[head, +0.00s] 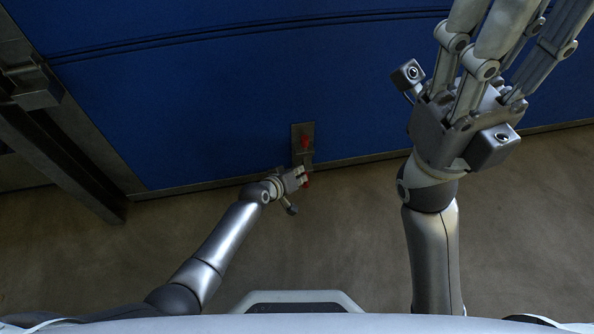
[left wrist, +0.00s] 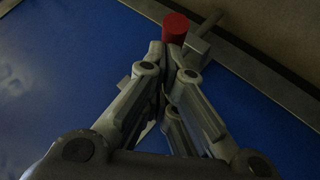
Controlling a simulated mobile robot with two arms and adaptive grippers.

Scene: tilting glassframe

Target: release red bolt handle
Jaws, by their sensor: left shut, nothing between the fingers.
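The red bolt handle (left wrist: 175,27) shows in the left wrist view as a red cylinder just beyond the fingertips of my left gripper (left wrist: 169,50). A grey metal bolt part (left wrist: 196,47) is beside it, by the panel's metal edge.
A large blue panel (head: 220,95) with a metal bottom edge (head: 360,159) fills the upper part of the head view. A dark metal beam (head: 60,150) stands at the left. The brown floor (head: 345,225) in front is clear between my arms.

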